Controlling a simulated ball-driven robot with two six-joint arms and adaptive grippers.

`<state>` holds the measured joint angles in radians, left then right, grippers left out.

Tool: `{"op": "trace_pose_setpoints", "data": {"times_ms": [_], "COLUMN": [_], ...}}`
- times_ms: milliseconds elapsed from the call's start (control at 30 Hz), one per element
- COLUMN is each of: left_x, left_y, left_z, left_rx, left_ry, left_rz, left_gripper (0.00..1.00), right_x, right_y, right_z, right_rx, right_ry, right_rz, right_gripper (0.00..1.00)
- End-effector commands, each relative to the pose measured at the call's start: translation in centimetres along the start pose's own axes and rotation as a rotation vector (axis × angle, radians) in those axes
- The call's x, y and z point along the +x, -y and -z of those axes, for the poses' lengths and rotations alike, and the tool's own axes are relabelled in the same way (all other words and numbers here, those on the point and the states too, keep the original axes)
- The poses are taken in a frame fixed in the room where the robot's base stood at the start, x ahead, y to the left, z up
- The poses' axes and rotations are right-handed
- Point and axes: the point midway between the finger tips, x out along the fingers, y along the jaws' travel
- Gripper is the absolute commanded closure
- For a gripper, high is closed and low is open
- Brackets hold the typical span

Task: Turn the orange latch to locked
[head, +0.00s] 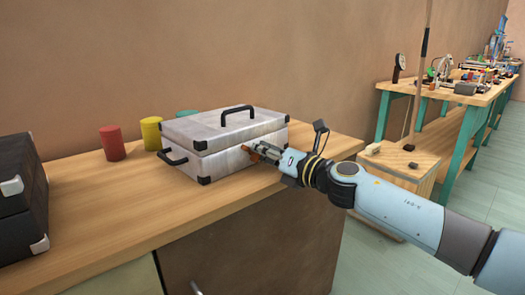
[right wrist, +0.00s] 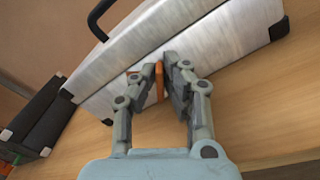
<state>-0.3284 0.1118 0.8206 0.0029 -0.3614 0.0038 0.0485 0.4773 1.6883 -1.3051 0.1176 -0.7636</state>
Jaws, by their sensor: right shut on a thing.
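A silver metal case (head: 232,158) with black corners stands closed on the wooden counter. Its orange latch (right wrist: 159,80) is on the front face near the lid seam, and looks slanted to that seam in the right wrist view. My right gripper (right wrist: 157,84) is shut on the latch, with one finger on each side. In the head view the right gripper (head: 267,152) reaches the case's front from the right and hides most of the latch. My left gripper is in neither view.
Red (head: 112,143), yellow (head: 151,133) and green (head: 187,114) cylinders stand behind and left of the case. A black case (head: 18,190) is at the far left. The counter (head: 115,210) in front is clear. A cluttered workbench (head: 440,93) stands at back right.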

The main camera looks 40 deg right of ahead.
Motion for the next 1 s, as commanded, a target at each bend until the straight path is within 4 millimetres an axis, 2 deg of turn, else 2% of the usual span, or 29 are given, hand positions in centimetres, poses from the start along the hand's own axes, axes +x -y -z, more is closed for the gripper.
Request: {"op": "trace_pose_setpoints", "data": {"times_ms": [1000], "left_x": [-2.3], "left_y": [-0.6], "left_z": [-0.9], "left_rx": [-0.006], "left_ry": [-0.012], "left_rz": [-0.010], "left_gripper": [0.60], "right_x": [0.0], "right_y": [0.7], "right_z": [0.1], "right_rx": [0.835], "right_ry": [0.002], "right_rz": [0.001], "right_gripper": [1.00]}}
